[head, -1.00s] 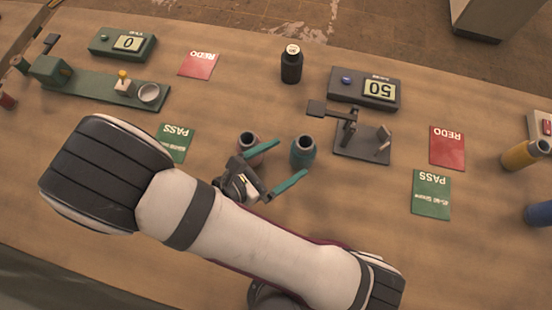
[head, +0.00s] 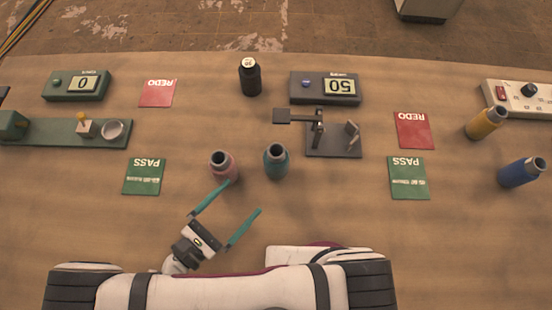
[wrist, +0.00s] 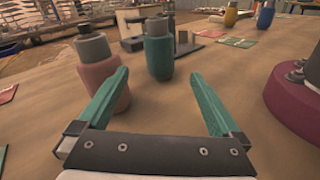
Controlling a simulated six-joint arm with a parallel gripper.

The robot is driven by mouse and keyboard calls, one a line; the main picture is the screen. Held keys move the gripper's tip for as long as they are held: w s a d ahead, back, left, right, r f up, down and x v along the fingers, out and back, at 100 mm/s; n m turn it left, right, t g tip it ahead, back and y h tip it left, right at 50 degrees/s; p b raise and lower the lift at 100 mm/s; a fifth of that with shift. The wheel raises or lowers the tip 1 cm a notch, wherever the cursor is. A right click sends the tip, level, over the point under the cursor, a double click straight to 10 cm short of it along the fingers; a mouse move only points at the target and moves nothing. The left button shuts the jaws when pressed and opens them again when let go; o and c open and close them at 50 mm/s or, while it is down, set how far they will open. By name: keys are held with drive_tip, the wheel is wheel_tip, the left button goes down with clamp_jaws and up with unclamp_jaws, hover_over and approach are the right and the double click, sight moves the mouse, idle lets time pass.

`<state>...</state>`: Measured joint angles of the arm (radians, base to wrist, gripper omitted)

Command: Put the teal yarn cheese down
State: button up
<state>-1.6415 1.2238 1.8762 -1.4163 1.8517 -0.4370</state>
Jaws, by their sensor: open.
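The teal yarn cheese (head: 276,163) stands upright on the wooden table, right of a pink one (head: 223,168). My gripper (head: 225,205) is open and empty, nearer my body than both, its two teal fingers spread apart. In the wrist view the teal cheese (wrist: 158,52) stands beyond and between the fingertips of my gripper (wrist: 160,80), not touching them. The pink cheese (wrist: 100,72) is close beside the left finger there; I cannot tell whether they touch.
A dark device with a bracket (head: 333,140) stands right of the teal cheese. Green PASS cards (head: 145,177) and red REDO cards (head: 414,130) lie on both sides. A black bottle (head: 249,77) stands behind; yellow (head: 485,123) and blue (head: 521,172) ones are far right. The front table is clear.

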sight(284, 151)
drive_tip(key=shift+w+d+f+n, duration=0.25)
drive_tip(key=shift+d+f+n, duration=0.05)
drive_tip(key=shift+n, duration=0.5)
drive_tip(key=shift+n+t, duration=0.3)
drive_tip(key=x, duration=1.6)
drive_tip(key=shift+r, duration=0.25)
drive_tip(key=c, duration=1.5)
